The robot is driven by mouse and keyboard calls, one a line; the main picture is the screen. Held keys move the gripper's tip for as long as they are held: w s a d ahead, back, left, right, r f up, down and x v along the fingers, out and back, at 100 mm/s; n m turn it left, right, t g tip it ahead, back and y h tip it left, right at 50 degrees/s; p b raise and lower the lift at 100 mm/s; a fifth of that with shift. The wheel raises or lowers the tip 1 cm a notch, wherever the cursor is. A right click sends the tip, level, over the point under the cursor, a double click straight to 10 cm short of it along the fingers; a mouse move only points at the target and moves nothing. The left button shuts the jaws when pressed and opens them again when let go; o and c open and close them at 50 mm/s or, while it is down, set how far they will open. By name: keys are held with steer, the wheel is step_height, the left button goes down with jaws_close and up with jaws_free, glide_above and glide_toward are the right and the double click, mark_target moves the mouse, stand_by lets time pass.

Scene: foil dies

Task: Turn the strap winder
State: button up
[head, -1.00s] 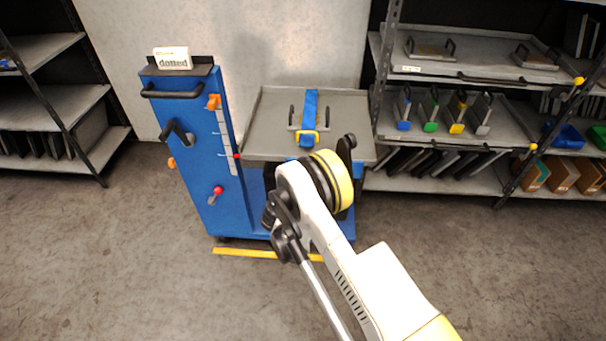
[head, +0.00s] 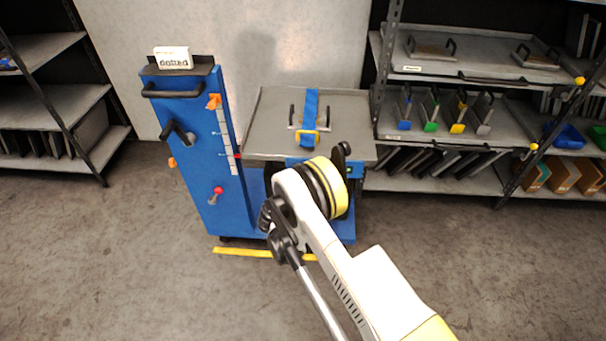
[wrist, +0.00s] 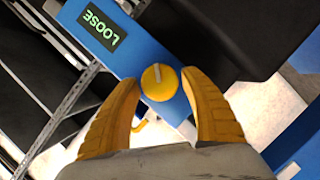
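The strap winder appears as a round yellow knob (wrist: 160,82) with a pale line on its face, on a blue panel in the wrist view. A small display (wrist: 102,27) on that panel reads LOOSE in green. My gripper (wrist: 163,88) is open, with one yellow finger on each side of the knob; small gaps seem to show. I cannot tell how deep the fingertips reach along it. In the head view, a blue strap (head: 311,103) with a yellow buckle (head: 309,138) lies over the grey tabletop (head: 268,125) of the blue cart. My arm hides the knob and the fingers there.
The blue cabinet (head: 205,190) of the cart stands left, with black handles and a red-knobbed lever (head: 217,191). A rack (head: 470,125) with foil dies stands right, another shelf (head: 50,95) at left. A yellow floor line (head: 240,252) runs before the cart. The front floor is open.

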steer(key=shift+o, duration=0.3)
step_height(320, 180, up, 10)
steer(key=shift+r, duration=0.1)
stand_by(0.3)
